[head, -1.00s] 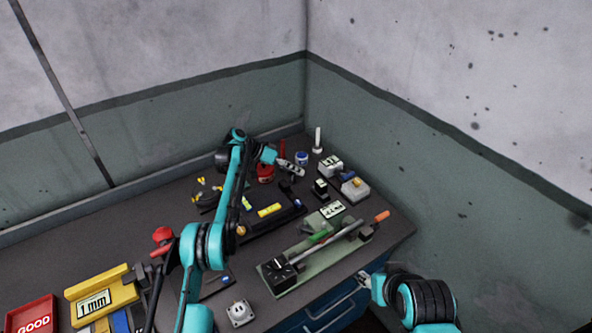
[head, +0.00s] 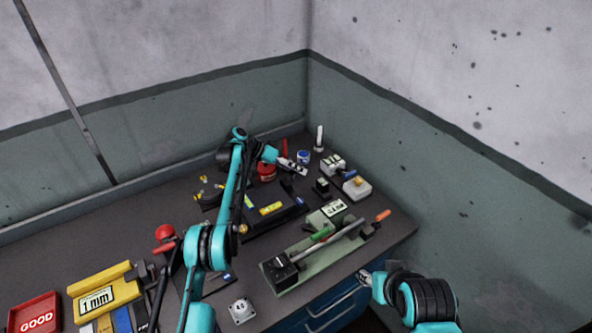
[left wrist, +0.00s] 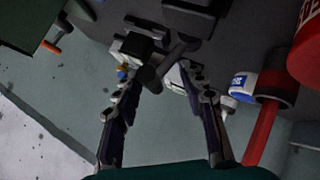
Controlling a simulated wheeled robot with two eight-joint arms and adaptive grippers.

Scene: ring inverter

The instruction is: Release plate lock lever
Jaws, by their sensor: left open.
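My left gripper (head: 294,166) is over the back right of the bench, beside the red can. In the left wrist view its fingers (left wrist: 160,105) are spread and empty. A dark lever-like part with a rounded end (left wrist: 149,77) lies between and beyond the fingertips; I see no clear contact. I cannot tell whether it is the plate lock lever. A green fixture (head: 318,262) at the front carries a long grey bar with an orange tip (head: 383,215) and a green handle (head: 321,234). My right gripper (head: 366,278) is off the bench's front edge, too small to read.
A red can (head: 266,172) and a blue-and-white jar (head: 303,157) stand close to the left gripper. A small black block (head: 322,186) and a grey box (head: 356,188) lie to the right. A yellow gauge (head: 103,293) and a red tray (head: 36,315) are front left.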

